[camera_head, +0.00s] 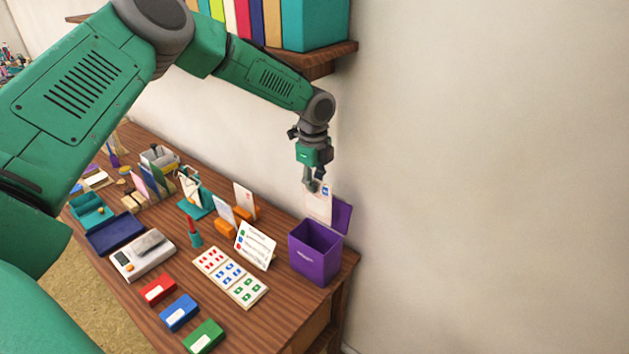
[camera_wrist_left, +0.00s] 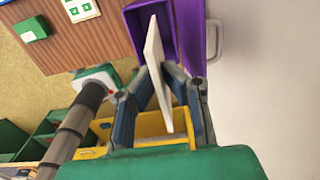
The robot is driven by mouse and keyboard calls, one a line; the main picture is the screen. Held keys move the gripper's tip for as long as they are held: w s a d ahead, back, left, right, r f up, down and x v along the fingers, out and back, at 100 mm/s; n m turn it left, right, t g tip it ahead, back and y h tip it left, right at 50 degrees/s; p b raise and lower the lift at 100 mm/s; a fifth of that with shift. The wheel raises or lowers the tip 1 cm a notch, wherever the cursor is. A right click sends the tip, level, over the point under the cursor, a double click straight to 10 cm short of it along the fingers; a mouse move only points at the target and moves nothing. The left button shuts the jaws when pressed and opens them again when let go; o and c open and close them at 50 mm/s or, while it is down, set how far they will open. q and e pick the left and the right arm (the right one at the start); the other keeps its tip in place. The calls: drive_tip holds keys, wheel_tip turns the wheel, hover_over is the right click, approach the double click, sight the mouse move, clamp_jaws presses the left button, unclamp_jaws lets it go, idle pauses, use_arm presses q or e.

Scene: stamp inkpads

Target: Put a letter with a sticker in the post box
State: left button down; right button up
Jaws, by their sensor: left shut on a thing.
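My left gripper (camera_head: 312,187) is shut on a white letter (camera_head: 318,207), which hangs down below the fingers. My right gripper is not in view.
Other letters (camera_head: 245,200) stand in orange holders. Red, blue and green inkpads (camera_head: 179,312) line the front edge. A shelf (camera_head: 330,60) juts out above; a wall is behind.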

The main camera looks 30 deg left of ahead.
sight(316, 211)
use_arm(q)
drive_tip(key=shift+d+r, duration=0.15)
drive_tip(key=shift+d, duration=0.3)
drive_tip(key=shift+f, duration=0.2)
drive_tip(key=f, duration=0.1)
drive_tip(key=f+b, duration=0.1)
drive_tip(key=f, duration=0.1)
drive_tip(key=f+b, duration=0.1)
drive_tip(key=shift+a+f, duration=0.25)
drive_tip(key=shift+a, duration=0.15)
drive_tip(key=shift+f+b, duration=0.5)
drive_tip(key=shift+f, duration=0.25)
drive_tip(key=shift+d+f+b, duration=0.15)
drive_tip(key=shift+f+b, duration=0.2)
drive_tip(key=shift+f, duration=0.25)
drive_tip(key=shift+d+f+b, duration=0.15)
drive_tip(key=shift+f+b, duration=0.15)
drive_tip(key=shift+f, duration=0.45)
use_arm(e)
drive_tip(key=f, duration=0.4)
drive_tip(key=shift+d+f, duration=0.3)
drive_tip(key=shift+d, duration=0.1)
use_arm(q)
drive_tip(key=shift+a, duration=0.1)
drive_tip(key=shift+a, duration=0.1)
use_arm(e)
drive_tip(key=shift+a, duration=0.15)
